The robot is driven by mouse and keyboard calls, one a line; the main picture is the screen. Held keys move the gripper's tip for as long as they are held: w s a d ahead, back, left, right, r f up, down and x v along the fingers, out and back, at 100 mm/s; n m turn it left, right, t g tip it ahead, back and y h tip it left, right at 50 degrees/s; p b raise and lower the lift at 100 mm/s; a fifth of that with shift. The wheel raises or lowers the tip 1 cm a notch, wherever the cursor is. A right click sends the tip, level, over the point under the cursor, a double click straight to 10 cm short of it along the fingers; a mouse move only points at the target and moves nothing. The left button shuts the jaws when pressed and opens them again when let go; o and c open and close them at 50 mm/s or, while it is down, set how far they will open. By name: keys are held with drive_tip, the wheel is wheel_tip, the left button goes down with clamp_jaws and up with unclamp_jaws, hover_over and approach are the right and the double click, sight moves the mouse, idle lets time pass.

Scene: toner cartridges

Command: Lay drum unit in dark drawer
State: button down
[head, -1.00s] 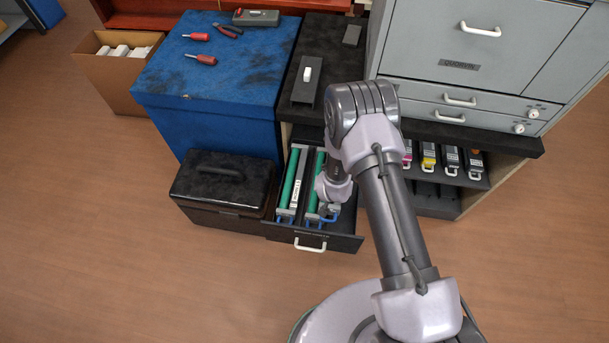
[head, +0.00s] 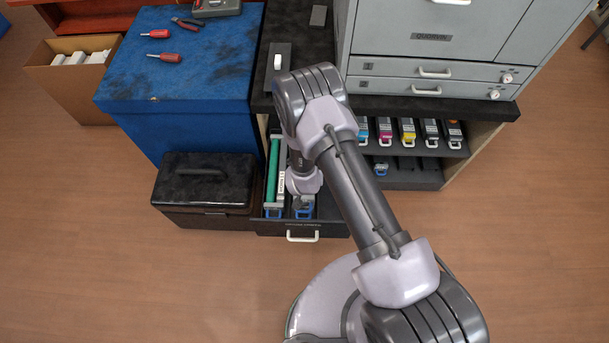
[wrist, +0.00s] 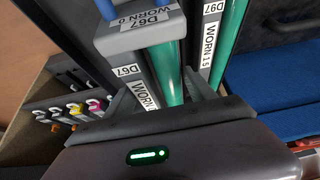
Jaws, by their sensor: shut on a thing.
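The dark drawer (head: 325,229) is pulled out, its white handle at the front. A drum unit with a green roller (head: 275,165) lies along its left side. A second drum unit (head: 303,207) lies to its right, mostly hidden by my arm; only its front end with a blue handle shows. In the wrist view my gripper (wrist: 163,97) is shut on the drum unit labelled D67, WORN 0 (wrist: 150,35). The unit labelled D97, WORN 15 (wrist: 212,40) lies close beside it. In the head view my fingers are hidden; I cannot tell whether the held unit touches the drawer floor.
A black case (head: 205,190) stands left of the drawer, with a blue-topped cabinet (head: 180,95) behind it. Toner cartridges (head: 407,132) sit on a shelf to the right, below a grey printer (head: 430,40). The floor in front is clear.

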drive_tip(key=shift+f, duration=0.25)
drive_tip(key=shift+c, duration=1.6)
unclamp_jaws()
